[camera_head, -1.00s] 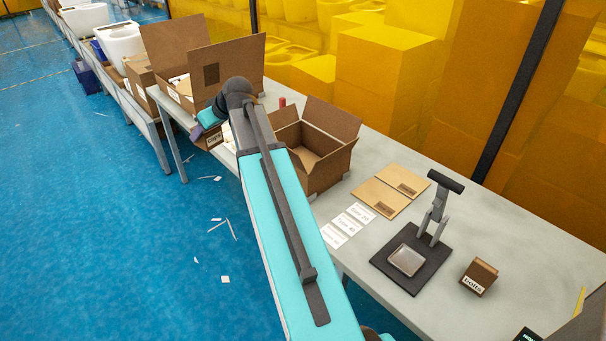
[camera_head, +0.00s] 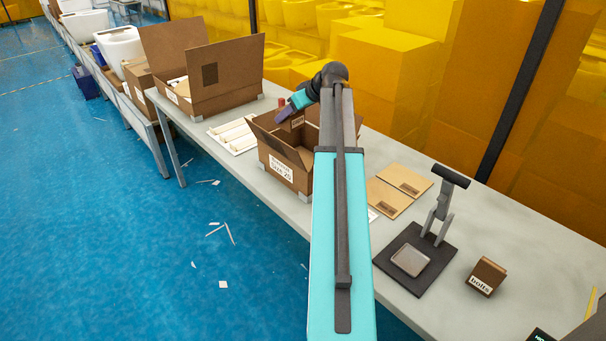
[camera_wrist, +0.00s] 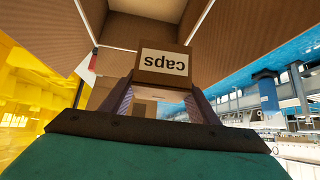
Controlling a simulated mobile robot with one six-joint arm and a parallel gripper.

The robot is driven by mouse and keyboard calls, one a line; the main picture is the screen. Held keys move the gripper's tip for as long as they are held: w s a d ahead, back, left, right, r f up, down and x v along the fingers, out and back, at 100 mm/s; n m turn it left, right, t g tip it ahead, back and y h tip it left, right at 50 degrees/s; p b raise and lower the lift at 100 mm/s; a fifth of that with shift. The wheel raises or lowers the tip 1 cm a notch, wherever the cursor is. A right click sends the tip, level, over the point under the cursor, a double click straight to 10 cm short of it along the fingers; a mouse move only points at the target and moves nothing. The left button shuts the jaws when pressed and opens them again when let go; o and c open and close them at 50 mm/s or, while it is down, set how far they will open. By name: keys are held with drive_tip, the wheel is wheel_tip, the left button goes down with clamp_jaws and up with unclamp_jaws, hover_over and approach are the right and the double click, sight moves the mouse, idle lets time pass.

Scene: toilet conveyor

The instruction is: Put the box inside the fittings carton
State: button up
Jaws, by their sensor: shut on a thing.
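A small brown box (camera_wrist: 164,66) with a white "caps" label sits between the two fingers of my gripper (camera_wrist: 163,92) in the wrist view. The label reads upside down there. In the head view my gripper (camera_head: 289,113) is over the open top of the fittings carton (camera_head: 281,167), and the box is a small brown shape (camera_head: 297,123) mostly hidden by my arm. The carton stands on the table with its flaps up and a white label on its front. Its inner walls (camera_wrist: 240,30) surround the box's upper side in the wrist view. The carton's floor is mostly hidden.
A white tray with pale strips (camera_head: 232,135) lies left of the carton. A larger open carton (camera_head: 205,85) stands behind it. To the right are flat brown cardboard pieces (camera_head: 398,190), a black-based stand (camera_head: 415,262) and a small bolts box (camera_head: 486,277). A yellow see-through barrier runs behind the table.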

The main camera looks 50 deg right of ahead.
drive_tip(key=s+d+f+m, duration=0.1)
drive_tip(key=s+d+f, duration=0.3)
drive_tip(key=shift+s+d+f+h+b, duration=0.15)
drive_tip(key=shift+d+f+h+b, duration=0.2)
drive_tip(key=shift+d+h+b, duration=0.1)
wheel_tip(320, 180, down, 6)
drive_tip(key=p, duration=0.1)
idle(0.3)
drive_tip(key=shift+a+f, duration=0.1)
drive_tip(key=shift+f, duration=0.1)
wheel_tip(320, 180, down, 4)
drive_tip(key=shift+r+p, duration=0.2)
drive_tip(key=shift+p, duration=0.35)
drive_tip(key=shift+f+b, duration=0.6)
drive_tip(key=shift+b, duration=0.05)
